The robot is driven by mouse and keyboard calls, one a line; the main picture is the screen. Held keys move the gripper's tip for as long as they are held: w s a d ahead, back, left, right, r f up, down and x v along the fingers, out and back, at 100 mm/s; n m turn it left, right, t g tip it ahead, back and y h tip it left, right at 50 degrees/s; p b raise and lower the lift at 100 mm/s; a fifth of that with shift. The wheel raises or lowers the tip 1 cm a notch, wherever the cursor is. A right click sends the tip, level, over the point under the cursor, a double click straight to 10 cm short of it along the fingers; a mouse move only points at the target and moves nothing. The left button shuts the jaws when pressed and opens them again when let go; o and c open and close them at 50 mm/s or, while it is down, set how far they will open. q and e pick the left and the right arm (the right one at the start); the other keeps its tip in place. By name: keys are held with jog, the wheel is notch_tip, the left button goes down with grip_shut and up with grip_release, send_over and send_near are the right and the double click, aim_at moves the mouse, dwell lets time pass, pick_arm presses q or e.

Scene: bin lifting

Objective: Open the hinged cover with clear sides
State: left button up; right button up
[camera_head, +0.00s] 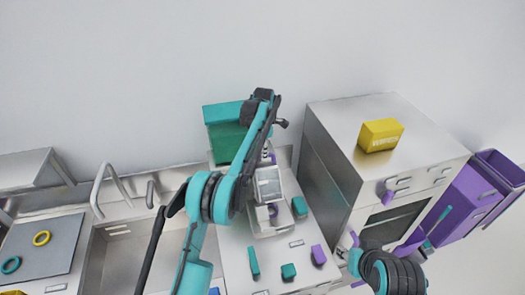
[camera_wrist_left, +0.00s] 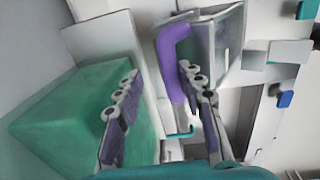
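The hinged cover (camera_head: 268,183) with clear sides stands on a light machine at the middle of the counter and looks shut. In the left wrist view the cover (camera_wrist_left: 218,40) is at the upper right, with a curved purple handle (camera_wrist_left: 172,50) on its near side. My left gripper (camera_wrist_left: 160,112) is open; the handle's lower end lies between the fingers, close to the right one. I cannot tell whether they touch. In the head view my left gripper (camera_head: 267,155) is small and partly hidden behind its arm.
A green box (camera_wrist_left: 85,115) stands behind the machine, beside my left finger. A steel oven (camera_head: 335,150) with a yellow box (camera_head: 380,135) on top stands to the right. A sink (camera_head: 118,255) is left.

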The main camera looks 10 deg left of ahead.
pick_arm(q)
jog(key=r, duration=0.7)
jog(key=shift+s+d+r, duration=0.1)
jog(key=shift+s+r, duration=0.15)
